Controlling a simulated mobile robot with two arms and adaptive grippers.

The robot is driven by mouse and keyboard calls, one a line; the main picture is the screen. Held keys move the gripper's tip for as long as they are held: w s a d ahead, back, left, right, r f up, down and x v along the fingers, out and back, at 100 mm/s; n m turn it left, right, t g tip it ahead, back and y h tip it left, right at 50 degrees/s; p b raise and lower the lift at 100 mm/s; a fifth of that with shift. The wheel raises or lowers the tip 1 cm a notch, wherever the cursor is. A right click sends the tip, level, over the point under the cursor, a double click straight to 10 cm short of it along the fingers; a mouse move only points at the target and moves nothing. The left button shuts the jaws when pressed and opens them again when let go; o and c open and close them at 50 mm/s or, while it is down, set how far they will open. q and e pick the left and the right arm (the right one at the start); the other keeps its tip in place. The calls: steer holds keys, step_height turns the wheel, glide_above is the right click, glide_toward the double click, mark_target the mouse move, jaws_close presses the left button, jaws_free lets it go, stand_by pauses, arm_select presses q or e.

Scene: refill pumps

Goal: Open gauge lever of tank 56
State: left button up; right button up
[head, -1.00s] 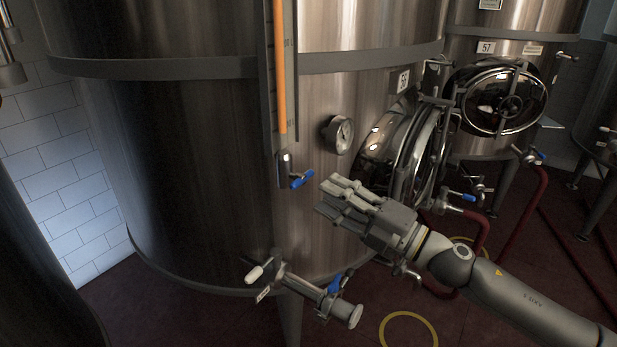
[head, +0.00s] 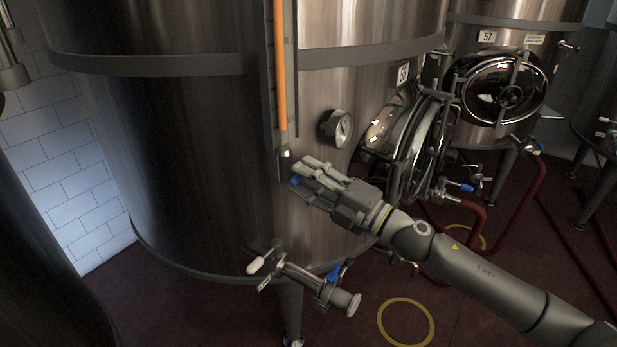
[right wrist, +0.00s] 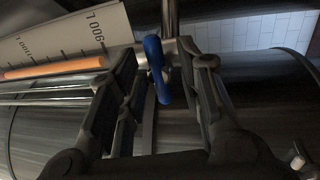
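Tank 56 (head: 200,160) is the large steel tank in the middle of the head view, with its number plate (head: 403,74) at its right side. Its level gauge (head: 281,70) is an upright strip with an orange column. The blue gauge lever (head: 296,181) is at the gauge's lower end, mostly hidden by my right gripper (head: 312,178). In the right wrist view the blue lever (right wrist: 157,68) stands between the two spread fingers of my right gripper (right wrist: 160,95), with gaps on both sides. My left gripper is not in view.
Tank 57 (head: 515,12) and red hoses (head: 528,190) are behind to the right.

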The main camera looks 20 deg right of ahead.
jaws_close()
steer(key=shift+n, duration=0.4)
steer(key=n+g+b, duration=0.1)
steer(key=n, duration=0.5)
steer(key=n+g+b, duration=0.1)
steer(key=n+b, duration=0.1)
steer(key=n, duration=0.4)
steer(key=n+g+y+b, duration=0.1)
steer(key=n+g, duration=0.1)
steer(key=n, duration=0.5)
steer(key=shift+w+d, duration=0.1)
steer(key=shift+d, duration=0.05)
steer(key=shift+n+b, duration=0.3)
steer(key=shift+o, duration=0.7)
jaws_free()
steer(key=shift+r, duration=0.1)
